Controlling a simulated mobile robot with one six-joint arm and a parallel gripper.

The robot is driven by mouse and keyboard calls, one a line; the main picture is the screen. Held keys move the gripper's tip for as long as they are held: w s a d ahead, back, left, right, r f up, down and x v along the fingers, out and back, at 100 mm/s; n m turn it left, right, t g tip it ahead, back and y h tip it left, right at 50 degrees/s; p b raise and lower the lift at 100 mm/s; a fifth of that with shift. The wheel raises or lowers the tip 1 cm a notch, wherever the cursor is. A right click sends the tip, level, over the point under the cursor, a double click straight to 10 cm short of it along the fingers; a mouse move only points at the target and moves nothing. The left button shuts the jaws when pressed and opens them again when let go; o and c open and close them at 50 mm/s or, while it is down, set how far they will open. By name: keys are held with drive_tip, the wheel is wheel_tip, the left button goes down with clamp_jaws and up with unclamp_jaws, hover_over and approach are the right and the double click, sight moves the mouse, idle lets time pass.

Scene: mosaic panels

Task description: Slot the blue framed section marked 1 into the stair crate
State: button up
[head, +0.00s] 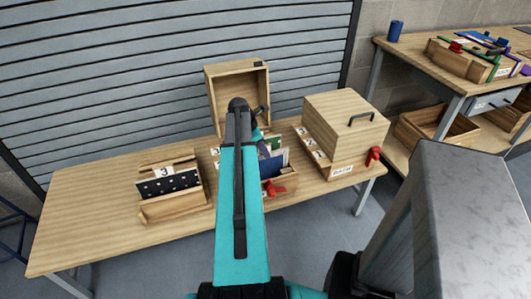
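A blue panel (271,166) stands in the open middle crate (290,186), just right of my teal arm. No number or frame can be made out on it, so I cannot tell if it is the section marked 1. A green panel (273,143) is behind it. The crate's lid (224,102) is raised at the back. My arm covers the crate's left part and any name on its front, so I cannot tell which crate is the stair crate. My gripper (262,112) is mostly hidden beyond the arm's dark end; its fingers and any held thing are unclear.
A closed wooden crate (345,118) with a black handle and red latch stands at right; its label is too small to read surely. A rack (175,211) at left holds a black dotted panel (170,186) under a 3. The table (85,215) is bare at far left.

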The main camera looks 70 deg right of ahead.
drive_tip(key=v, duration=1.1)
drive_tip(key=shift+b, duration=0.35)
idle(0.6)
